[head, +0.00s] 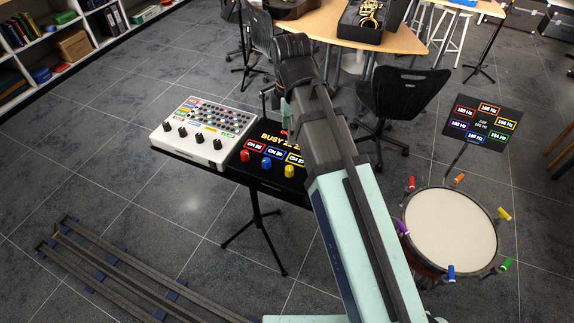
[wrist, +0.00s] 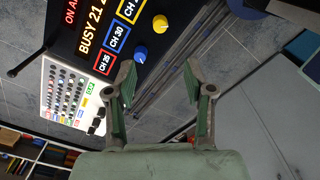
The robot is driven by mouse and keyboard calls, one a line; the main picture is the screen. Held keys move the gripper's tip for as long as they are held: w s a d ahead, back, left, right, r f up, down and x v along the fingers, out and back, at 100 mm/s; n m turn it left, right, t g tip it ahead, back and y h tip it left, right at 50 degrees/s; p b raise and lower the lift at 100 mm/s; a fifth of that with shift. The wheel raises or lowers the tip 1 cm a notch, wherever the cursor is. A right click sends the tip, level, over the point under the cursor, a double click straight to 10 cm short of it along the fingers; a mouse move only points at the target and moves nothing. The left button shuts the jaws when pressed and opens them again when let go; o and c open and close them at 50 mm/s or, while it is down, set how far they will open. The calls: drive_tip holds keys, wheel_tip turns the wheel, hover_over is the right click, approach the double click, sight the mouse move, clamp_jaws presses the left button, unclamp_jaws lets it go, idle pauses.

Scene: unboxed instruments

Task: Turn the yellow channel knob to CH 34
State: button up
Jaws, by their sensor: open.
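The yellow channel knob (head: 289,171) sits at the right of a row of three on a black panel (head: 262,181). Its label reads about CH 27, partly cut by my arm. The blue knob (head: 266,163) is beside it under CH 30, and the red knob (head: 245,155) is at the left. In the wrist view the yellow knob (wrist: 160,24) is near the top, beyond the fingertips, with the blue knob (wrist: 140,54) closer. My gripper (wrist: 158,78) is open and empty, apart from the knobs. The red knob is hidden in the wrist view. My arm hides the gripper in the head view.
A white mixer (head: 195,133) with black knobs adjoins the panel's left side; both rest on a stand (head: 255,225). A drum (head: 450,232) with coloured pegs and a frequency board (head: 482,124) stand to the right. A black chair (head: 403,92) is behind.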

sight(289, 168)
wheel_tip(289, 168, down, 16)
drive_tip(key=shift+r+p, duration=0.2)
drive_tip(key=shift+p, duration=1)
clamp_jaws()
